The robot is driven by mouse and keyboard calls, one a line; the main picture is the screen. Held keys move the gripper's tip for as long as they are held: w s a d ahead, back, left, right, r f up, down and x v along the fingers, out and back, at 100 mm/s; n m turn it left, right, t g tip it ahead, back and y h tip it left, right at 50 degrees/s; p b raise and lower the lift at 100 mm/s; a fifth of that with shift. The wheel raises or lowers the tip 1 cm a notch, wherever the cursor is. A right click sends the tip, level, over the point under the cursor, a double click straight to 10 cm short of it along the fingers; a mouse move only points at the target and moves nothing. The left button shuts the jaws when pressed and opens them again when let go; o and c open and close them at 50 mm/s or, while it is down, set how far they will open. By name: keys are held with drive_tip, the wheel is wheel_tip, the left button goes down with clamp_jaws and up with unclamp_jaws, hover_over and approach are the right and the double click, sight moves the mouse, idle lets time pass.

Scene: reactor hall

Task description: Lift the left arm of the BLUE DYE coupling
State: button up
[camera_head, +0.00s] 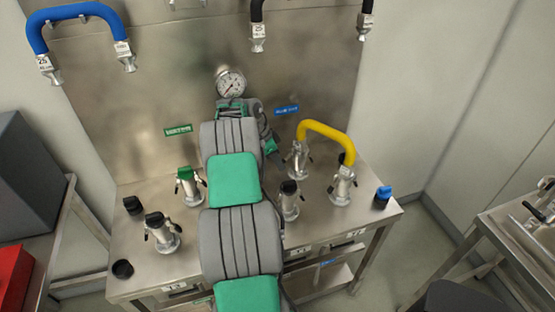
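The hose's other end sits on a front coupling (343,187). Small dark lever arms show at the sides of both; their exact positions are hard to tell. My gripper (268,143) is at the far end of my arm, left of the rear hose coupling. Its fingers are mostly hidden.
A green-capped coupling (188,186) and black-capped couplings (162,232) (289,200) stand on the steel bench (130,277). A loose-looking blue cap (383,197) is at the right edge. A gauge (230,83) and a hanging blue hose (80,13) are on the back panel.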

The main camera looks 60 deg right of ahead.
clamp_jaws()
drive_tip(key=shift+t+y+b, duration=0.3)
drive_tip(key=shift+b, duration=0.35)
drive_tip(key=t+y+b, duration=0.1)
drive_tip(key=b, duration=0.2)
drive_tip(key=shift+r+b, duration=0.2)
drive_tip(key=shift+b, duration=0.1)
drive_tip(key=shift+r+t+y+b, duration=0.4)
drive_tip(key=shift+t+b, duration=0.1)
drive_tip(key=shift+b, duration=0.45)
drive_tip(key=shift+s+r+t+y+p, duration=0.15)
drive_tip(key=shift+r+t+y+p, duration=0.3)
drive_tip(key=shift+r+p, duration=0.35)
drive_tip(key=shift+r+y+p, duration=0.2)
drive_tip(key=shift+y+p, duration=0.15)
drive_tip(key=shift+p, duration=0.5)
drive_tip(key=shift+d+t+p, duration=0.1)
drive_tip(key=shift+t+p, duration=0.25)
drive_tip(key=shift+f, duration=0.15)
